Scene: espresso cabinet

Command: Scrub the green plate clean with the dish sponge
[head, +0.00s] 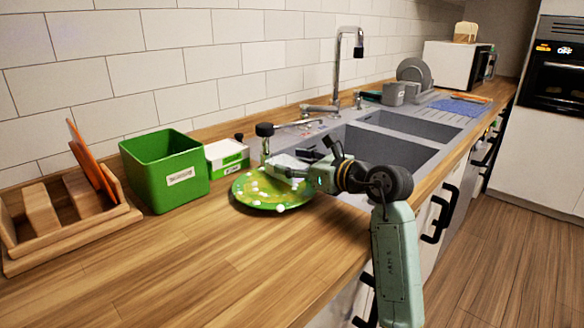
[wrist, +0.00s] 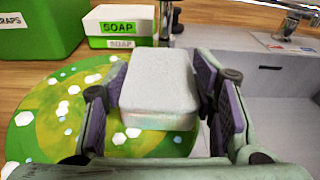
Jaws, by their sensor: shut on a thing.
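The green plate (head: 262,194) lies on the wooden counter at the left edge of the sink. White and pale spots dot its green and yellowish surface; it also fills the left of the wrist view (wrist: 40,130). My gripper (head: 300,170) is over the right part of the plate. It is shut on a pale, block-shaped sponge (wrist: 158,85), whose sides lie between the two finger pads. The sponge (head: 284,163) shows partly in the head view. I cannot tell whether its underside touches the plate. The sponge and fingers hide part of the plate.
A green scraps box (head: 166,172) and a white and green soap box (head: 227,156) stand behind the plate. A wooden rack (head: 60,220) is at far left. The sink (head: 375,151) and tap (head: 338,70) are to the right. The front counter is clear.

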